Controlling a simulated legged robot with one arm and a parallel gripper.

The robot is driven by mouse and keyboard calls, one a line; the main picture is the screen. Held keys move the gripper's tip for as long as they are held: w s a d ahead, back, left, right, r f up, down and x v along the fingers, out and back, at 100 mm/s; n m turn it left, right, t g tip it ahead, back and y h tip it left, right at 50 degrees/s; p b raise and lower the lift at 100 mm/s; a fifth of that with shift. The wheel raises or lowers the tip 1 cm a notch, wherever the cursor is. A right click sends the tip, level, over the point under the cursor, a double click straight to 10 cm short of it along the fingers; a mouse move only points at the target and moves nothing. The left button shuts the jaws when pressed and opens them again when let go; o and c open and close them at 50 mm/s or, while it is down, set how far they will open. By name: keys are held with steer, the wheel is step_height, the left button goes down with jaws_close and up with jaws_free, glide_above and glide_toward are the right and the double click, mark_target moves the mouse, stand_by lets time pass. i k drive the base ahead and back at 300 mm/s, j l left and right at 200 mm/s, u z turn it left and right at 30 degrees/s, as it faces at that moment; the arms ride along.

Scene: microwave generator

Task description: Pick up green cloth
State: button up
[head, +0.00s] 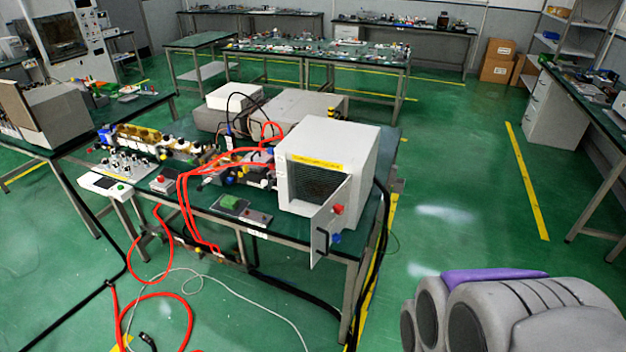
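A small flat green piece (231,202) lies near the front edge of the central table (285,232), left of the white microwave box (335,150). It may be the green cloth, but it is too small to tell its material. It seems to lie beside or on a grey plate with a red button (257,217). The microwave box has its door (331,215) open toward the front. My gripper is not in view; grey rounded parts that look like my arm fill the lower right corner.
Red hoses (187,200) hang over the table's front and onto the floor. Black cables (378,240) run down its right end. A small white device (106,185) stands at the front left. Green floor (450,190) is clear to the right. Other benches stand around.

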mark_target(232, 202)
steer(key=u, duration=0.75)
steer(key=i+l+u, duration=0.15)
steer(key=i+u, duration=0.25)
steer(key=i+l+u, duration=0.25)
steer(key=u, duration=0.15)
steer(key=i+l+u, duration=0.45)
steer(key=i+l, duration=0.35)
steer(key=l, duration=0.2)
